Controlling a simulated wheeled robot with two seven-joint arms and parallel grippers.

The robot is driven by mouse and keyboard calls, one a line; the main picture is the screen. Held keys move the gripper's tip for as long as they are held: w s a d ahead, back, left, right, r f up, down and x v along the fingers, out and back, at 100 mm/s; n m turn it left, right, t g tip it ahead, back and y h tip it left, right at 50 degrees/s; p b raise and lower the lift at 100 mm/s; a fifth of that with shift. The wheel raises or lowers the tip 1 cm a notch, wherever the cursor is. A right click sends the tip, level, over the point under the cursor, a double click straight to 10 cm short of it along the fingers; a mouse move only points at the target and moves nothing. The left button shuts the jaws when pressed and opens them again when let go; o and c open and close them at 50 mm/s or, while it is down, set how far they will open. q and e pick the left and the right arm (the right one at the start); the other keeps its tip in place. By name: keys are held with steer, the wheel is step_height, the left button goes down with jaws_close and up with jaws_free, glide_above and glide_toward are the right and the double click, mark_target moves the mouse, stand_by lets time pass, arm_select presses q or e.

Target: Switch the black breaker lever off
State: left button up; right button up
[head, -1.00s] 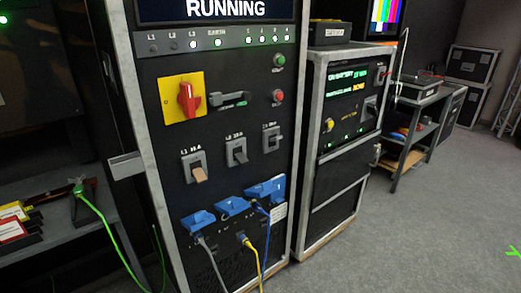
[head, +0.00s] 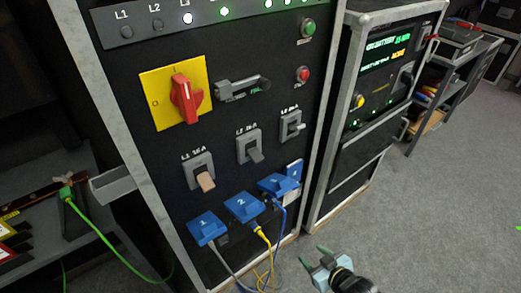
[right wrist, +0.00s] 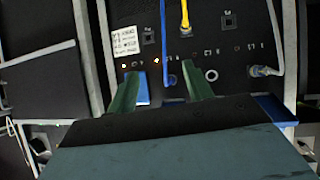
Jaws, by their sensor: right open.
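Three breakers stand in a rising row on the black panel in the head view. The middle one has a grey frame (head: 243,138) and a dark lever (head: 255,155), which I take for the black one; it juts from the lower part of its frame. The left breaker has a tan lever (head: 206,181) and the right one a lighter grey lever (head: 298,126). My right gripper (head: 316,256) is open and empty, low and to the right of the breakers, well apart from them. Its spread fingers (right wrist: 163,86) show in the right wrist view before the panel's lower part. My left gripper is out of view.
Blue socket covers (head: 242,206) with grey, yellow and blue cables sit below the breakers. A red rotary switch (head: 186,98) on a yellow plate is above. A second rack (head: 375,90) stands to the right. Open grey floor (head: 440,200) lies at right.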

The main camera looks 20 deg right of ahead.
steer(key=w+a+r+t+y+p, duration=0.1)
steer(key=w+a+r+t, duration=0.1)
steer(key=r, duration=0.6)
steer(key=w+a+r+t+y+p, duration=0.1)
steer(key=w+a+r, duration=0.15)
steer(key=r, duration=0.55)
steer(key=t+y, duration=0.2)
glide_toward(260, 162)
steer(key=shift+n, duration=0.4)
steer(key=x, duration=0.9)
steer(key=shift+f, duration=0.1)
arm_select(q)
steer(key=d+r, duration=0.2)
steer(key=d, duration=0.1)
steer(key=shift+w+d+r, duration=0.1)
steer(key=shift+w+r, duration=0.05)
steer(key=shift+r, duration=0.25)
